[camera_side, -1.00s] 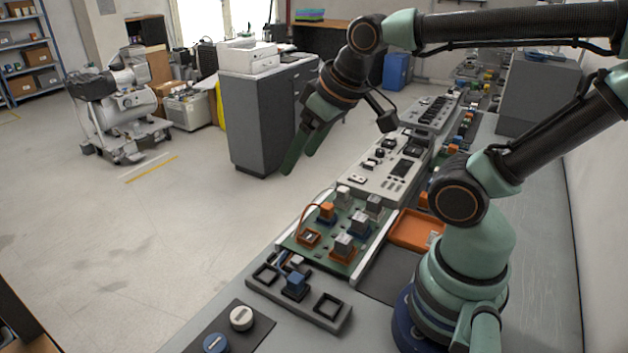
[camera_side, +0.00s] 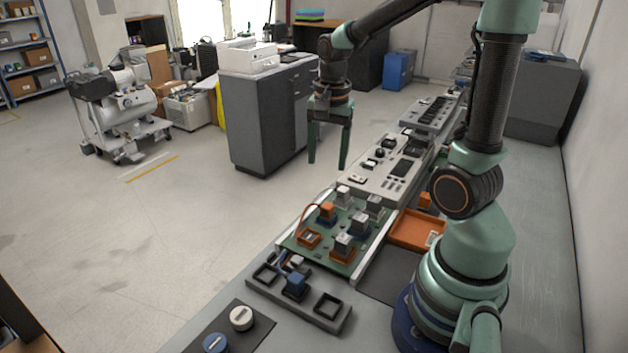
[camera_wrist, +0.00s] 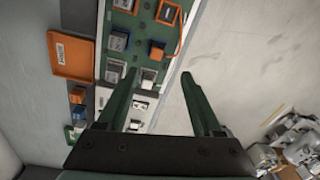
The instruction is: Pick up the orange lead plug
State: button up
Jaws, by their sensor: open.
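The orange lead plug (camera_side: 327,212) sits upright on the green circuit board (camera_side: 291,243), in what looks like a dark blue socket. An orange lead arches from it towards a square orange socket (camera_side: 309,238) at the board's front left. In the wrist view the plug (camera_wrist: 157,46) lies just beyond my fingertips, between their lines, with the orange socket (camera_wrist: 168,13) at the top edge. My gripper (camera_side: 327,165) is open and empty, pointing down, above and apart from the board. Its two green fingers also show in the wrist view (camera_wrist: 159,74).
Grey plugs (camera_side: 344,244) stand close beside the orange plug on the board. An orange tray (camera_side: 408,228) lies right of the board. A grey control panel (camera_side: 374,181) lies behind it.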

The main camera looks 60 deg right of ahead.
jog(key=d+f+m, duration=0.2)
send_over(327, 205)
jog(key=shift+g, duration=0.4)
jog(key=f, duration=0.6)
jog(key=shift+s+d+f, duration=0.15)
jog(key=shift+s+f, duration=0.15)
jog(key=shift+s, duration=0.1)
jog(key=shift+w+a+f, duration=0.1)
jog(key=shift+w+f, duration=0.1)
jog(key=shift+f, duration=1.1)
jog(key=shift+w+a+f, duration=0.1)
jog(key=shift+w+f, duration=0.05)
jog(key=shift+f, duration=1.15)
grip_shut()
